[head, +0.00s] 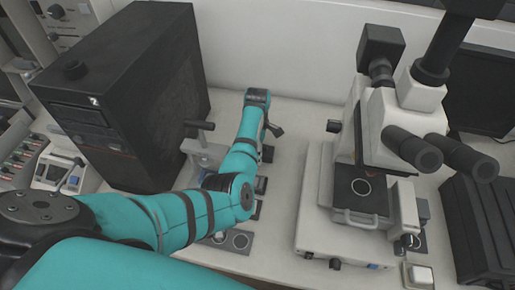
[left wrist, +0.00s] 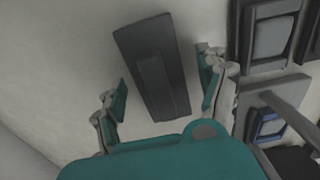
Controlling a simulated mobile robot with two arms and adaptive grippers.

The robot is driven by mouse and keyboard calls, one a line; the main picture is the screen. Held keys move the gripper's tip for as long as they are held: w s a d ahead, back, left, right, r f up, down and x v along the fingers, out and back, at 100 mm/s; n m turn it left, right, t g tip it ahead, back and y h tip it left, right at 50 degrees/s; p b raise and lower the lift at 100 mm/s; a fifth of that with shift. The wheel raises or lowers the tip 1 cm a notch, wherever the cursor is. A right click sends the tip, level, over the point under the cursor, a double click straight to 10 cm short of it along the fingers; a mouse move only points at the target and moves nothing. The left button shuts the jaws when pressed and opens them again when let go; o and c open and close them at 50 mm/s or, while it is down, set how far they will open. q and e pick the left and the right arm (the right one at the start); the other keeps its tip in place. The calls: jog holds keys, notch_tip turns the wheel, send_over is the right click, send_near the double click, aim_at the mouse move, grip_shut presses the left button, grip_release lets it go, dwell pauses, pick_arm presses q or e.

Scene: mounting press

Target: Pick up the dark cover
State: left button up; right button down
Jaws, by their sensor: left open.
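The dark cover (left wrist: 150,62) is a long dark grey slab with a raised narrower block on its near half. In the left wrist view it lies flat and tilted on the pale surface. My left gripper (left wrist: 164,92) is open, with one teal-padded finger on each side of the cover's near part. I see pale gaps between cover and fingers, so it is not gripped. In the head view my left arm reaches over the bench, and its hand end (head: 272,130) is small and partly hidden. I cannot make out the cover there for sure. My right gripper is out of view.
A white microscope (head: 320,225) stands right of my arm. A large black box (head: 130,90) stands left, with a grey lever press (head: 205,150) beside it. In the wrist view, a grey-padded dark tray (left wrist: 270,38) and a blue-topped piece (left wrist: 268,125) lie right.

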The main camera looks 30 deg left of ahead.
pick_arm(q)
jog(key=shift+f, duration=0.2)
jog(key=c, duration=1.2)
jog(key=shift+r, duration=0.1)
jog(key=shift+c, duration=0.2)
